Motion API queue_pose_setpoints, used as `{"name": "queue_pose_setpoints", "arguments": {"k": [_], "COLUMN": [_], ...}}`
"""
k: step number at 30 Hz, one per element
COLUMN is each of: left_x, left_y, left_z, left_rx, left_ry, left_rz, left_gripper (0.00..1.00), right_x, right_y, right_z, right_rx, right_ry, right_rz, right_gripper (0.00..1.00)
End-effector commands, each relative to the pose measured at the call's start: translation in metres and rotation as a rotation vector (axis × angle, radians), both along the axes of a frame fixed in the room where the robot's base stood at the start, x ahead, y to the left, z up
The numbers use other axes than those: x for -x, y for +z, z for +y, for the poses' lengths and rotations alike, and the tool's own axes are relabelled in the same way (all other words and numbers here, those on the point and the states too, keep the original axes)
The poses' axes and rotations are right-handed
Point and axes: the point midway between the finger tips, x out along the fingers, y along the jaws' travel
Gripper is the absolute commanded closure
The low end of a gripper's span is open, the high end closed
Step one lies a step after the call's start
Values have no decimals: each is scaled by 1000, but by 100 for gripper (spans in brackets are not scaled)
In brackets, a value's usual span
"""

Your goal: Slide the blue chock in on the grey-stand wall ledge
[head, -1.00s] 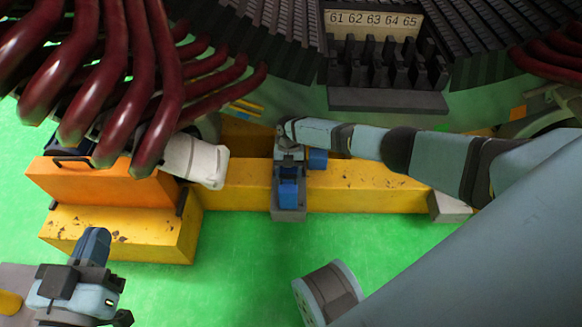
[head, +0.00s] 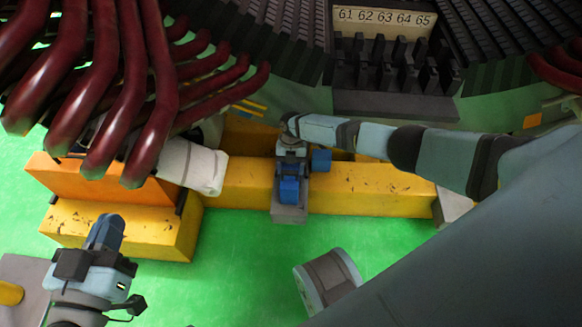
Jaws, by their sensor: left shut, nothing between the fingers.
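A small grey stand (head: 289,214) stands at the yellow beam, low in the middle of the head view. One blue block (head: 289,190) is at its front and another blue block (head: 321,160) is behind it to the right. I cannot tell which is the chock, and the ledge is not clearly visible. My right gripper (head: 291,166) points down over the stand, close to both blocks. Its fingertips are too small and covered to read. My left gripper (head: 108,234) is shut and empty at the lower left, well away from the stand.
A yellow beam (head: 375,190) runs behind the stand. An orange block (head: 100,188) on a yellow block (head: 120,232) stands at the left. Dark red bars (head: 150,90) hang above them. A numbered slot panel (head: 384,18) is at the top.

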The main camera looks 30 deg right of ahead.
Motion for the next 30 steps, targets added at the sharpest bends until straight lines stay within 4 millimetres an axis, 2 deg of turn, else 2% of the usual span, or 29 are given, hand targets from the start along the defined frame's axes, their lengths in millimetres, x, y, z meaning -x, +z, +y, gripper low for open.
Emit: {"name": "queue_pose_setpoints", "arguments": {"k": [30], "left_x": [-1], "left_y": [-8], "left_z": [0], "left_rx": [-1], "left_ry": [0], "left_rz": [-3], "left_gripper": [100], "right_x": [-4], "right_y": [0], "right_z": [-2], "right_rx": [0], "right_ry": [0], "right_rz": [-1], "right_gripper": [65]}}
